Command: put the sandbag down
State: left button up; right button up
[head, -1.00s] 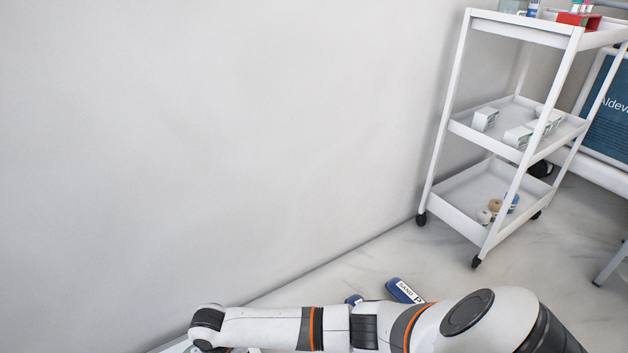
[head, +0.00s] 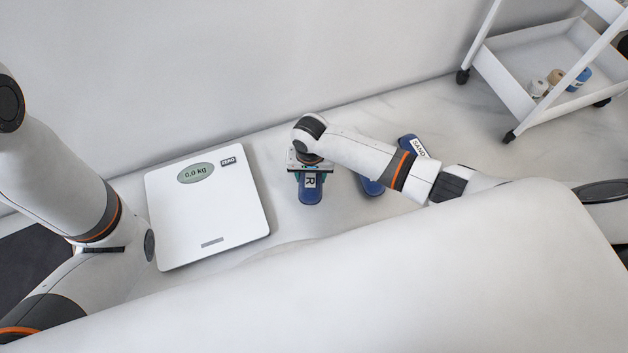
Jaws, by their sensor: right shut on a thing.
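My right gripper (head: 310,171) points down beside the scale and is shut on a blue sandbag (head: 310,194) with a white label. The arm and wrist hide the bag's upper part. I cannot tell whether the bag touches the floor. A second blue sandbag (head: 371,187) is just to its right, partly behind my forearm. A third, labelled SAND (head: 416,147), lies farther right, also partly covered by the arm. My left arm comes in at the left, but its gripper is not in view.
A white scale (head: 215,226) reading 0.0 kg lies left of my right gripper, with a bare top. A wall runs behind. A white trolley (head: 502,88) with small rolls on its lower shelf stands back right. Pale floor (head: 430,110) is clear between sandbags and trolley.

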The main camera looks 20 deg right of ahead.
jog(key=shift+w+f+b, duration=0.1)
jog(key=shift+f+b, duration=1.65)
jog(key=shift+f, duration=0.45)
jog(key=shift+r, duration=0.15)
jog(key=o, duration=1.6)
jog(key=shift+f, duration=0.2)
jog(key=shift+r, duration=0.15)
